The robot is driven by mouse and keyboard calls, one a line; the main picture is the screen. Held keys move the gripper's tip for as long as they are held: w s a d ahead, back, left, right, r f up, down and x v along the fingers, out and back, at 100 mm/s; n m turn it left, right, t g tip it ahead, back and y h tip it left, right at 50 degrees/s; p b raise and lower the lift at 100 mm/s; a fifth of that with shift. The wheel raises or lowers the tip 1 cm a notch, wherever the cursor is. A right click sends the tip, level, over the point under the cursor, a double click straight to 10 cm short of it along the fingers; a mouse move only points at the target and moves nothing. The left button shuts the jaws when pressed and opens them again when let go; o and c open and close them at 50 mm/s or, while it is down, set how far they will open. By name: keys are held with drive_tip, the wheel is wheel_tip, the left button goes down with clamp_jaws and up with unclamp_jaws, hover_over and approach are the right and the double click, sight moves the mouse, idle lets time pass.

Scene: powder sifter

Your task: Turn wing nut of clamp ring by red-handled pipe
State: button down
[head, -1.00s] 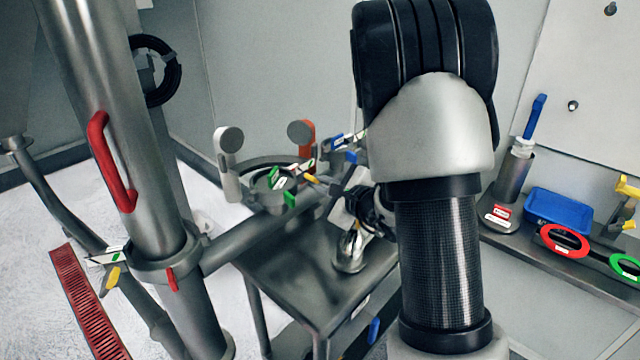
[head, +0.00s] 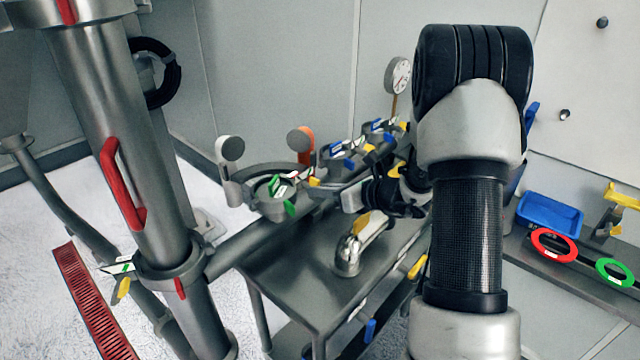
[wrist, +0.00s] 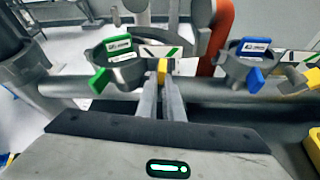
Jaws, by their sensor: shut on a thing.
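The thick steel pipe with the red handle (head: 122,185) stands at the left in the head view. A clamp ring (head: 165,272) sits round it low down, with a yellow wing nut (head: 123,288) and a white plate with a green mark (head: 118,266) on its left. My gripper (head: 322,184) is away to the right of that pipe, at a green-tagged clamp (head: 272,190) above the table. In the wrist view my gripper (wrist: 162,78) is shut on a yellow wing nut (wrist: 162,67) beside the green-tagged clamp (wrist: 118,72). The fingers partly hide this nut.
Blue-tagged clamps (head: 338,158), an orange-handled part (head: 301,140) and a gauge (head: 398,74) stand along the horizontal pipe. A steel table (head: 300,265) carries a short pipe elbow (head: 350,252). A shelf at right holds a blue tray (head: 550,211) and a red ring (head: 553,245).

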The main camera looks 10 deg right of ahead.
drive_tip(key=shift+w+d+m+g+y+p, duration=0.15)
drive_tip(key=shift+m+g+y+p, duration=0.15)
drive_tip(key=shift+m+y+p, duration=0.6)
drive_tip(key=shift+d+m+g+y+p, duration=0.1)
drive_tip(key=shift+m+g+y+p, duration=0.25)
drive_tip(key=shift+m+p, duration=0.95)
drive_tip(key=shift+f, duration=0.1)
drive_tip(key=c, duration=1.9)
unclamp_jaws()
drive_tip(key=b+v, duration=0.1)
drive_tip(key=v, duration=1.6)
drive_tip(key=shift+d, duration=0.2)
drive_tip(key=shift+f, duration=0.1)
